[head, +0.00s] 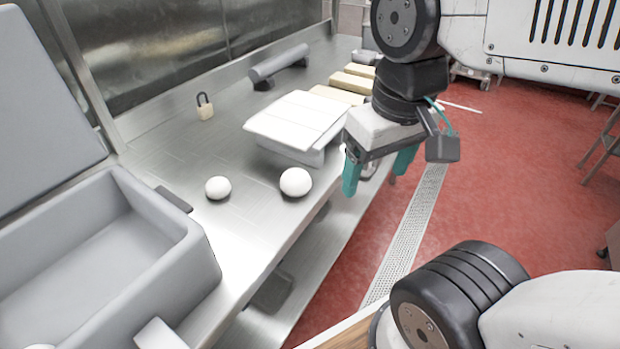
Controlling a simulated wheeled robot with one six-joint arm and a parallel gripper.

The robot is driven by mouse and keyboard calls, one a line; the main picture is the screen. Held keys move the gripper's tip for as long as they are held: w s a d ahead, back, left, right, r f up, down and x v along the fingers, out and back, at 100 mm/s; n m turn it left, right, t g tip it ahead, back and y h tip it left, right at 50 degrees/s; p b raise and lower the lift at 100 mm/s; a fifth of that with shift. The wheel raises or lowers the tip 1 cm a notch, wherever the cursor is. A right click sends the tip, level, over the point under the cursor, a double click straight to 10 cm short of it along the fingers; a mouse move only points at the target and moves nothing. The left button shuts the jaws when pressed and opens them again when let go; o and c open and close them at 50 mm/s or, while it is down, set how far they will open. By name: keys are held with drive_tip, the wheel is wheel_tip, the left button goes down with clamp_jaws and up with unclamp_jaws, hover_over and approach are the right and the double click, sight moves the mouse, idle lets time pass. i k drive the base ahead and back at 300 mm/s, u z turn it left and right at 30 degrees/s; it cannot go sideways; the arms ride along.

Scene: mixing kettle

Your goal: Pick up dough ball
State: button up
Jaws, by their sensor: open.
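A white dough ball (296,182) sits on the steel counter (255,215) near its front edge. A smaller white ball (218,187) sits on the counter to its left. My gripper (378,172) has two teal fingers pointing down, spread apart with nothing visible between them. It appears to the right of the larger ball in the picture, beside the counter's front edge, and touches neither ball. A small white bit shows behind the gripper, mostly hidden.
An open grey bin (170,265) with a raised lid (45,105) stands at the left. A white-topped grey box (297,120) sits behind the balls. A padlock (205,108), a grey roller (280,64) and pale blocks (352,82) lie farther back. Counter around the balls is clear.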

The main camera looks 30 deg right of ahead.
sight(296, 182)
drive_tip(key=z, duration=1.8)
drive_tip(key=k, duration=1.45)
drive_tip(key=u, duration=1.55)
drive_tip(key=i, duration=0.5)
